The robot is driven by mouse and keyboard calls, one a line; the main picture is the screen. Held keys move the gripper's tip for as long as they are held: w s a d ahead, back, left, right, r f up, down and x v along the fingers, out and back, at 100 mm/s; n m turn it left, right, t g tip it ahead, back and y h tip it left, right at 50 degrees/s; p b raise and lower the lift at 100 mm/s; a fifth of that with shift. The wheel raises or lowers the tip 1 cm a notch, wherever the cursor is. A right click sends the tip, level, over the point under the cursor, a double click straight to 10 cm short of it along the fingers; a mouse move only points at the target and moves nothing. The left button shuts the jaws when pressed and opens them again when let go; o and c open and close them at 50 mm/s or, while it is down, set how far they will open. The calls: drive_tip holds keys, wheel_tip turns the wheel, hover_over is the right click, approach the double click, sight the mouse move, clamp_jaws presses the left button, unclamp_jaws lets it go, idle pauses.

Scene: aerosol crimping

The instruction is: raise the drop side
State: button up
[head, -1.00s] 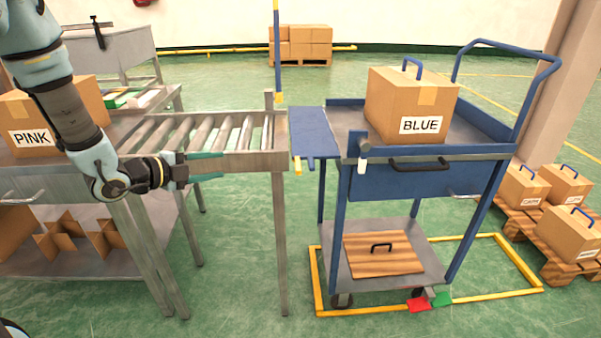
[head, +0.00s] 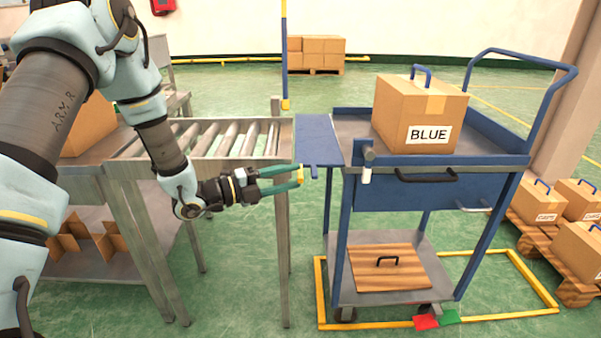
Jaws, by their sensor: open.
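The drop side (head: 318,140) is a blue flap on the left side of the blue cart (head: 400,190). It lies level, spanning the gap between the cart and the roller conveyor. A small yellow grip (head: 301,174) shows below its near left corner. My gripper (head: 297,177) has green fingers and is open, pointing right. Its fingertips are at the yellow grip; I cannot tell whether they touch it. A latch with a white-tipped handle (head: 366,175) is at the cart's near left corner.
A carton marked BLUE (head: 420,115) stands on the cart's top deck. The roller conveyor (head: 205,140) is just left of the flap. A wooden board (head: 390,268) lies on the lower shelf. A blue and yellow post (head: 284,60) rises behind.

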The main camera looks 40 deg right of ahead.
sight(300, 172)
drive_tip(key=shift+x, duration=1.55)
clamp_jaws()
